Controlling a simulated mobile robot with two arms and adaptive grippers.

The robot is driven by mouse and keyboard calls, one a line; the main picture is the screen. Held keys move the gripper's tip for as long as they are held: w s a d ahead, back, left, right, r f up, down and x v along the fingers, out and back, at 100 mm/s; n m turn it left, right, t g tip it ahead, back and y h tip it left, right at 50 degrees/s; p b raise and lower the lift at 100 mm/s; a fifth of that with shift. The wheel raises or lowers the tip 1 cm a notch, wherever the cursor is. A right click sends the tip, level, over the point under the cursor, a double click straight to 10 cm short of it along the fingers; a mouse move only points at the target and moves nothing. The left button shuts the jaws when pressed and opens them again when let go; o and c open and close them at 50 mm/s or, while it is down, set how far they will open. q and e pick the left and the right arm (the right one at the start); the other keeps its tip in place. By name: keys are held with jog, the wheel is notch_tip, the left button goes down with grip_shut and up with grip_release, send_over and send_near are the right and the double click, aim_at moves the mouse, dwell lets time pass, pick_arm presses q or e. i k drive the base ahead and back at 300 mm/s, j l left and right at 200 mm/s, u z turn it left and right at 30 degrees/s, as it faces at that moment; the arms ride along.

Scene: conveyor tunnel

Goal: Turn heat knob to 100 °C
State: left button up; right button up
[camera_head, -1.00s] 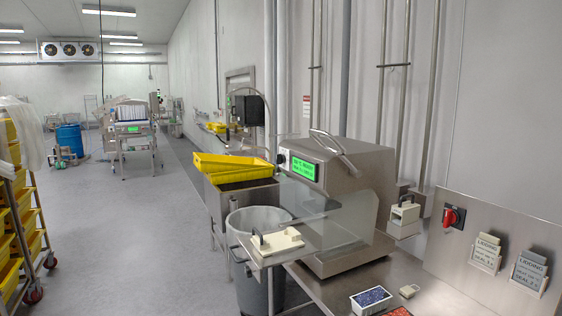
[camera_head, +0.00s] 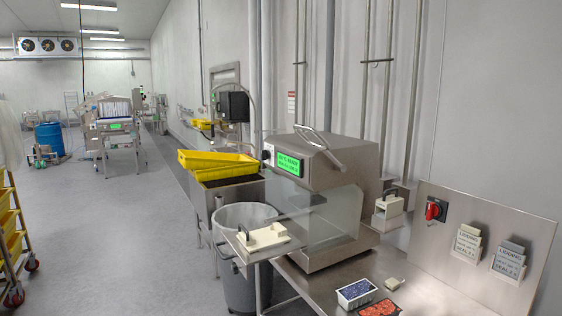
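A steel sealing machine (camera_head: 335,190) stands on the steel bench with a lit green display (camera_head: 289,163) on its front. The display text is small; it seems to include "READY", and I cannot read the temperature surely. A small dark knob (camera_head: 266,156) sits just left of the display, its pointer setting too small to read. A red rotary switch (camera_head: 433,210) is on the steel panel at right; I cannot tell its marking. Neither of my grippers is in view.
A cream block with a handle (camera_head: 263,237) rests on the plate before the machine, above a lined bin (camera_head: 241,262). A tray of blue items (camera_head: 357,293) and a tray of red items (camera_head: 379,310) are on the bench. Open floor (camera_head: 110,235) lies left.

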aim_at(265, 155)
jog(key=i+j+z, duration=0.15)
jog(key=i+j, duration=0.25)
jog(key=i+j+z, duration=0.15)
jog(key=i+j, duration=0.2)
jog(key=j, duration=0.2)
